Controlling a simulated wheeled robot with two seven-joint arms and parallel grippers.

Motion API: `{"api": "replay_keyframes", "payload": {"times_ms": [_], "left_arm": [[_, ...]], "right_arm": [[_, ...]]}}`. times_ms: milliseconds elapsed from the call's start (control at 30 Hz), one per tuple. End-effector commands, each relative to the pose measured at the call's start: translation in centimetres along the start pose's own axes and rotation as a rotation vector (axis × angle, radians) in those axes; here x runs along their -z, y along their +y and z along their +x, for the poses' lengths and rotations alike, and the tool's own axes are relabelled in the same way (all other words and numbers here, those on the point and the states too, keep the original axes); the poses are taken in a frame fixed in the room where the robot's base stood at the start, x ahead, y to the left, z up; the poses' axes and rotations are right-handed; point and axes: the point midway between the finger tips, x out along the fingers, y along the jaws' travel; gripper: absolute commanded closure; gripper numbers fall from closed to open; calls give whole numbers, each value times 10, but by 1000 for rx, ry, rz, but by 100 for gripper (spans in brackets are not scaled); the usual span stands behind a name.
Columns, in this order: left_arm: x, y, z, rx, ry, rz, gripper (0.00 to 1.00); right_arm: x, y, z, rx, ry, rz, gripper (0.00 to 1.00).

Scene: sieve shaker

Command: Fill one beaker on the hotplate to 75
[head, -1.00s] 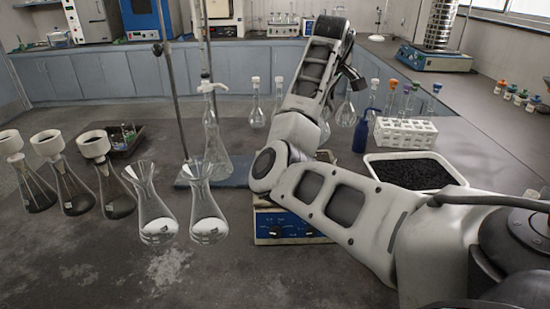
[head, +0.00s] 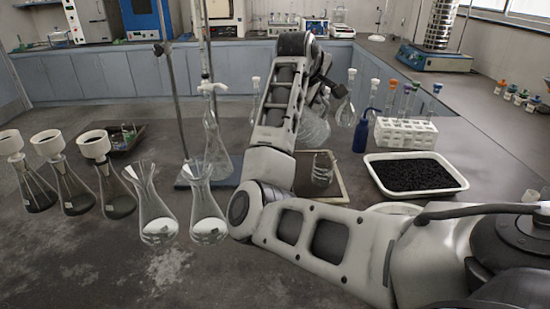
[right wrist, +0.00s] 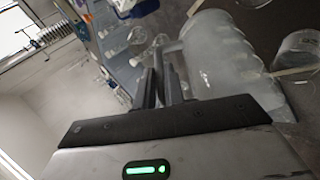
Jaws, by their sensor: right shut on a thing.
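My right gripper (right wrist: 161,75) is shut on a large clear ribbed jug (right wrist: 225,60), gripping at its side. The jug also shows in the head view (head: 314,130), partly behind my right arm, above the table. Whether it holds liquid is hard to tell. A clear glass beaker (head: 322,168) stands right of my forearm, on or over a light-edged board; in the right wrist view a clear vessel (right wrist: 298,47) lies right of the jug. My left gripper is not in view.
A white tray of black granules (head: 455,185), a white tube rack (head: 405,143) and a blue bottle (head: 362,132) stand at right.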

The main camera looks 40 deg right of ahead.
Motion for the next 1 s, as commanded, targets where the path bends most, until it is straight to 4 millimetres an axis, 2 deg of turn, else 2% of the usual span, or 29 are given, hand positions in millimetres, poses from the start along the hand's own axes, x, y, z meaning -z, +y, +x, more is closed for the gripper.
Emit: {"api": "replay_keyframes", "payload": {"times_ms": [1000], "left_arm": [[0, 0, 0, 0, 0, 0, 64]], "right_arm": [[2, -3, -2, -49, -10, -19, 100]]}}
